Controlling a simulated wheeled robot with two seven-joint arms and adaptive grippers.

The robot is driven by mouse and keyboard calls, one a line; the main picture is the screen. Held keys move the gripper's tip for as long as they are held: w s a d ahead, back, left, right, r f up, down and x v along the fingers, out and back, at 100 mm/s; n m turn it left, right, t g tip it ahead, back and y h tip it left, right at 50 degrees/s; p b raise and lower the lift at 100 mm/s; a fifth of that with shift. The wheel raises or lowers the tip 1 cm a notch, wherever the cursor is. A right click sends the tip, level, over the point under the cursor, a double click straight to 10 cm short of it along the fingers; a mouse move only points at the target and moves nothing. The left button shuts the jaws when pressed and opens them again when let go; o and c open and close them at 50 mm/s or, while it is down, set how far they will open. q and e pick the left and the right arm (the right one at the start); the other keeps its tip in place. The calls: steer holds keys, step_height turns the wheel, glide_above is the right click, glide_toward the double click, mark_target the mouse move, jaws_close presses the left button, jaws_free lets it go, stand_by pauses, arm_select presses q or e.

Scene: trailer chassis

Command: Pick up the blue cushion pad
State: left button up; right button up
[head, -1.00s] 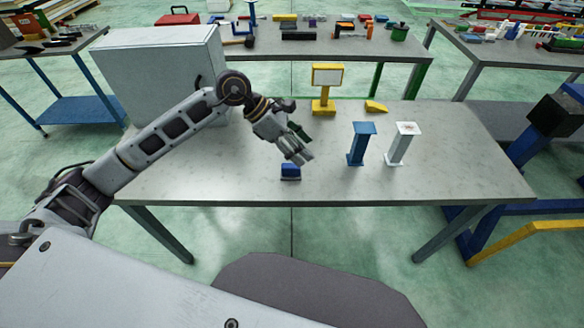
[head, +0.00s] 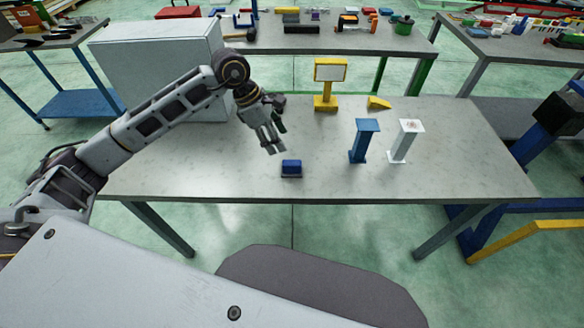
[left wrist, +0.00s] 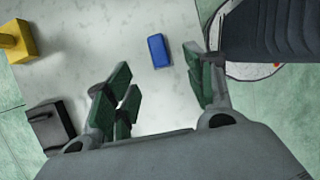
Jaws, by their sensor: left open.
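The blue cushion pad (head: 291,166) is a small block on a dark base, near the front edge of the grey table (head: 225,178). My left gripper (head: 272,148) is open and empty, above the table and to the upper left of the pad in the head view. In the left wrist view the pad (left wrist: 158,51) lies on the pale tabletop, beyond and between the spread green-padded fingers (left wrist: 160,82). Nothing covers the pad in either view. My right gripper is not in view.
A blue pedestal (head: 360,141) and a white pedestal (head: 404,141) stand to the pad's right. A yellow stand with a pale panel (head: 326,85) and a yellow wedge (head: 379,103) are behind. A large grey box (head: 150,75) stands at back left. The table's front right is clear.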

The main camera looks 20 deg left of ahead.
arm_select(q)
glide_above(293, 164)
steer(key=a, duration=0.2)
steer(key=f, duration=0.6)
steer(key=shift+s+a+p, duration=0.2)
steer(key=shift+s+p, duration=0.1)
steer(key=shift+p, duration=0.05)
steer(key=shift+w+d+f, duration=0.1)
steer(key=shift+d+f, duration=0.1)
steer(key=shift+f, duration=0.3)
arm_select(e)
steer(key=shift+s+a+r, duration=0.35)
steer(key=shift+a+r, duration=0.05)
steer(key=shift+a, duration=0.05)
